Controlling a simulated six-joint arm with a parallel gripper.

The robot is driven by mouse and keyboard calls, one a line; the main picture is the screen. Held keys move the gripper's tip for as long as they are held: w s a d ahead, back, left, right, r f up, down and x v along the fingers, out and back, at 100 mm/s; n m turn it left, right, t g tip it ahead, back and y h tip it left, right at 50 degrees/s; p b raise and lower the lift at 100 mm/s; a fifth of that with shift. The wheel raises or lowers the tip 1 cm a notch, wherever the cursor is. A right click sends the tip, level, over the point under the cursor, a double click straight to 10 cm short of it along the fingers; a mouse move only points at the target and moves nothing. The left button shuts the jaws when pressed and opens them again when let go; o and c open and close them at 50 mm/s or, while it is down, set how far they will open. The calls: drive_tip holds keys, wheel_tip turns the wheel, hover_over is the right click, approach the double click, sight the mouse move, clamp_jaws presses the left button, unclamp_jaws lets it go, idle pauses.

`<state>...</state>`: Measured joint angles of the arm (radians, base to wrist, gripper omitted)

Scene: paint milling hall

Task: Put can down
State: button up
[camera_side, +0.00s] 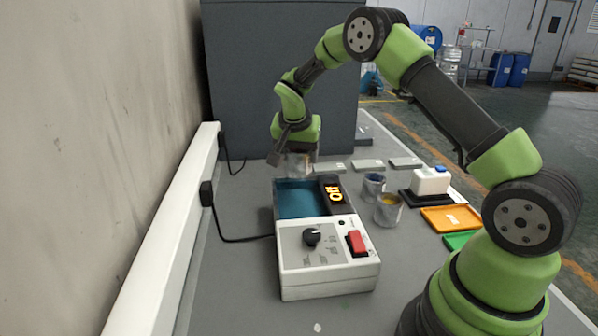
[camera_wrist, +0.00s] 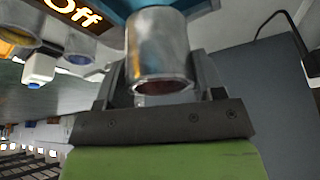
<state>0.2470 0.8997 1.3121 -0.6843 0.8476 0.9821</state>
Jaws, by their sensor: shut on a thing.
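My gripper (camera_side: 296,155) is shut on a silvery metal can (camera_wrist: 158,50), which fills the middle of the wrist view. The wrist view shows the can's open end, with dark red inside. In the side view the held can (camera_side: 298,165) is small and partly hidden by the gripper. It is at the far end of the white machine (camera_side: 325,275), close to the blue basin (camera_side: 296,200). I cannot tell whether it touches anything below. Two other cans, one with blue paint (camera_side: 373,187) and one with yellow paint (camera_side: 388,210), stand right of the machine.
An "Off" display (camera_side: 334,194) sits beside the basin. A white bottle on a black scale (camera_side: 430,182), an orange tray (camera_side: 451,219) and a green tray (camera_side: 458,241) lie right. Flat grey plates (camera_side: 367,165) lie behind. A dark cabinet (camera_side: 240,70) stands at the back.

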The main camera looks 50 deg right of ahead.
wheel_tip(320, 180, up, 3)
drive_tip(key=shift+r, duration=0.1)
drive_tip(key=shift+s+d, duration=0.1)
drive_tip(key=shift+s, duration=0.05)
drive_tip(key=s+d+f+m+g+y, duration=0.1)
drive_tip(key=s+f+m+g+y, duration=0.15)
drive_tip(key=s+m, duration=0.95)
drive_tip(key=s+d+f+m+g+y, duration=0.15)
drive_tip(key=s+m+g, duration=0.25)
drive_tip(key=s+m, duration=0.85)
drive_tip(key=shift+n, duration=0.75)
drive_tip(key=shift+w+a+f+x, duration=0.15)
drive_tip(key=shift+w+x, duration=0.1)
drive_tip(key=shift+x, duration=1.4)
drive_tip(key=shift+w+a+f+x, duration=0.15)
drive_tip(key=shift+w+x, duration=0.1)
drive_tip(key=shift+x, duration=1.4)
drive_tip(key=shift+w+a+x, duration=0.2)
drive_tip(key=shift+w+x, duration=0.05)
drive_tip(key=shift+x, duration=1.35)
drive_tip(key=shift+f, duration=0.15)
